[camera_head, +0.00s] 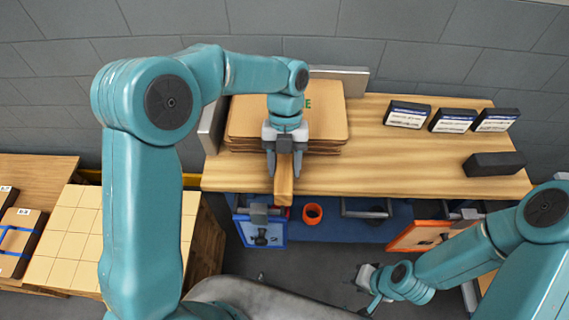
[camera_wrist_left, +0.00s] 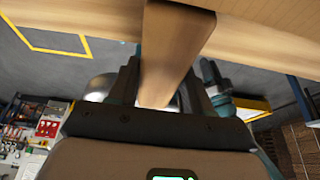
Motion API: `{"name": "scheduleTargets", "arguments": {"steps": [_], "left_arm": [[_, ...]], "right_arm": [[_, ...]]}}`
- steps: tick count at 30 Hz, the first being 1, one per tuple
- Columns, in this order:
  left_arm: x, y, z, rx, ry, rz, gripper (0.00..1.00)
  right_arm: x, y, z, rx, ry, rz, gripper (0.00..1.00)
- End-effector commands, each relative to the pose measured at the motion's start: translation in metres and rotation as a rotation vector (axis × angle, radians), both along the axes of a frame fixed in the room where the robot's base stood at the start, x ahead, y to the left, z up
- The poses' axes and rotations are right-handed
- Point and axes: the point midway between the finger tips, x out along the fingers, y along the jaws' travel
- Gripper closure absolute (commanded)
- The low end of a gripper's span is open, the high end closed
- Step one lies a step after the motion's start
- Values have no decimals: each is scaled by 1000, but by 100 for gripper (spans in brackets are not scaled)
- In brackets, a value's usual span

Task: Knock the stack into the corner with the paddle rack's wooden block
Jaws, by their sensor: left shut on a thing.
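A stack of flat brown cardboard blanks (camera_head: 245,118) lies on the wooden bench top at its left end, against metal corner fences (camera_head: 340,74). My left gripper (camera_head: 284,172) is shut on a wooden block (camera_head: 284,188) in front of the stack's front edge. The block also shows in the left wrist view (camera_wrist_left: 177,45), running between the fingers (camera_wrist_left: 160,85). In the head view I cannot tell whether the block touches the stack. My right gripper (camera_head: 372,288) is low at the right, away from the bench top; its fingers are too small to read.
Several dark labelled boxes (camera_head: 452,121) stand at the bench's right end, with a black block (camera_head: 494,164) near them. The bench top (camera_head: 400,170) is clear between. An orange ring (camera_head: 312,213) and blue and orange panels are below the front edge. A tiled pallet stack (camera_head: 65,235) stands at left.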

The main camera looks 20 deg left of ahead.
Motion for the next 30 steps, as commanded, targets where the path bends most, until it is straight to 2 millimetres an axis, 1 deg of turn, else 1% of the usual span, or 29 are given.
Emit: {"name": "scheduleTargets", "arguments": {"steps": [1, 8, 20, 25, 30], "left_arm": [[3, 1, 1, 1, -12, 2, 92], [1, 1, 1, 1, -15, 1, 92], [-17, -5, 0, 1, -9, 1, 92], [-18, -5, 10, 0, -8, 1, 92], [-18, -5, 30, 0, -7, 1, 92]], "right_arm": [[0, 0, 0, 0, 0, 0, 57], [0, 0, -1, 0, 0, 0, 57], [0, 0, -8, 0, 0, 0, 57], [0, 0, 0, 0, 0, 0, 57], [0, 0, 16, 0, 0, 0, 57]]}}
